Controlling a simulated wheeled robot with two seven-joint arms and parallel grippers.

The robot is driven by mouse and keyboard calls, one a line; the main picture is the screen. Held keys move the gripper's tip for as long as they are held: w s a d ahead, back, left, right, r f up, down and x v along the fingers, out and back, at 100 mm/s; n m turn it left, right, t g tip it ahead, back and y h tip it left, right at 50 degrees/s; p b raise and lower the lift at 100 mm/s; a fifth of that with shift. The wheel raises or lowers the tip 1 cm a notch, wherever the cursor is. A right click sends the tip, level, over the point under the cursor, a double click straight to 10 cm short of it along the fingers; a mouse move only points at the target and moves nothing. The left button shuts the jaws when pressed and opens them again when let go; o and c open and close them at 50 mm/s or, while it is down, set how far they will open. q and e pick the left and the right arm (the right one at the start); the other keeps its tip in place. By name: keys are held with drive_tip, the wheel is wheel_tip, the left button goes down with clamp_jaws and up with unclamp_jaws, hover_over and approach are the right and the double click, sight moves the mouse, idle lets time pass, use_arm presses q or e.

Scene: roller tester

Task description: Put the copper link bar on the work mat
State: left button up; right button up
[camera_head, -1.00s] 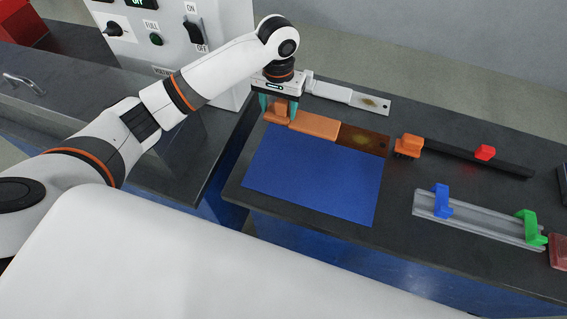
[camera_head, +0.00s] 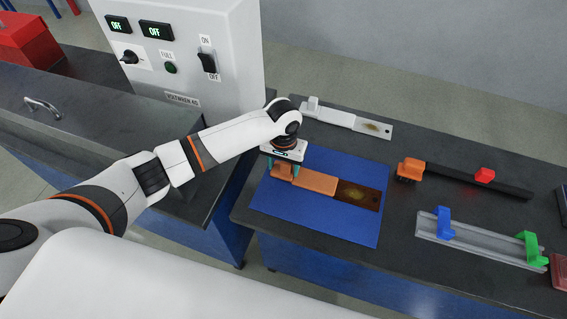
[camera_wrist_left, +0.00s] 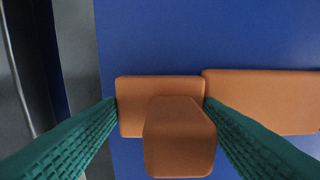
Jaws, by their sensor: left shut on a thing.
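The copper link bar (camera_head: 317,182) is orange-brown with a dark, stained right end, and it lies over the blue work mat (camera_head: 330,226). My left gripper (camera_head: 282,172) is shut on the raised block at the bar's left end. In the left wrist view the green fingers (camera_wrist_left: 160,125) stand on both sides of this copper block (camera_wrist_left: 180,135), with the blue mat (camera_wrist_left: 200,35) behind it. I cannot tell whether the bar touches the mat or hovers just above it. My right gripper is not in view.
A pale link bar (camera_head: 345,118) lies behind the mat. To the right are a black rail (camera_head: 460,178) with orange and red parts, and a grey rail (camera_head: 478,239) with blue and green clamps. A control cabinet (camera_head: 185,80) stands at the back left.

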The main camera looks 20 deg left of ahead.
use_arm(q)
drive_tip(key=o, duration=1.4)
drive_tip(key=shift+f, duration=0.1)
wheel_tip(320, 180, up, 12)
drive_tip(key=shift+r+b, duration=0.15)
drive_tip(key=shift+b, duration=0.4)
